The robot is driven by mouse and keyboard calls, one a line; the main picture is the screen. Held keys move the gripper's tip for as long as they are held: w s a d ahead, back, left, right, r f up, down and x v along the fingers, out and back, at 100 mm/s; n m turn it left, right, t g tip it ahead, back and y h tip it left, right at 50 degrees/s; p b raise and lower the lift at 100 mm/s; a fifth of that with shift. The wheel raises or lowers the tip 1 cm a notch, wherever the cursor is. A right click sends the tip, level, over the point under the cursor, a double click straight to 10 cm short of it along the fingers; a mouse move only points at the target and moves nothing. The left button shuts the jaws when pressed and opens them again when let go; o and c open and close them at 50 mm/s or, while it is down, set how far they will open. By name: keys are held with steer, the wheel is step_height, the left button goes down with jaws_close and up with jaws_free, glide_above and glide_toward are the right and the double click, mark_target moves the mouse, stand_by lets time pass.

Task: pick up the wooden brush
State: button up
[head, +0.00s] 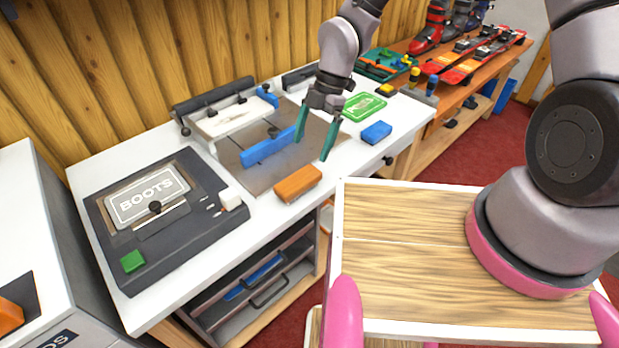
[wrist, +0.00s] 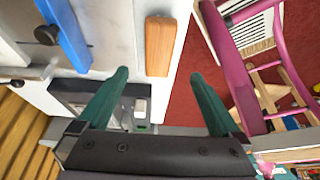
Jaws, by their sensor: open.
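The wooden brush (head: 298,183) is an orange-brown block lying flat near the front edge of the white bench. My gripper (head: 312,150) has green fingers. It is open and empty, hanging above the bench close to the brush and apart from it. In the wrist view the brush (wrist: 159,45) lies beyond the fingertips, its near end lined up with the gap between the fingers (wrist: 159,74). The whole top of the brush shows in both views.
A blue clamp bar (head: 268,147) on a metal plate (head: 240,177) lies left of the gripper. A blue block (head: 376,132) and a green card (head: 365,106) lie to the right. A dark boots machine (head: 118,248) fills the bench's left part. My wooden tray (head: 400,215) is close in front.

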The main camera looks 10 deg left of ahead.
mark_target(299, 178)
steer(key=x, duration=0.5)
steer(key=shift+s+a+f, duration=0.1)
steer(key=shift+s+f, duration=0.05)
steer(key=shift+f, duration=0.1)
steer(key=x, duration=0.5)
steer(key=shift+a+r, duration=0.1)
steer(key=shift+a, duration=0.1)
steer(key=shift+f, duration=0.2)
steer(key=shift+f, duration=0.25)
steer(key=c, duration=1.6)
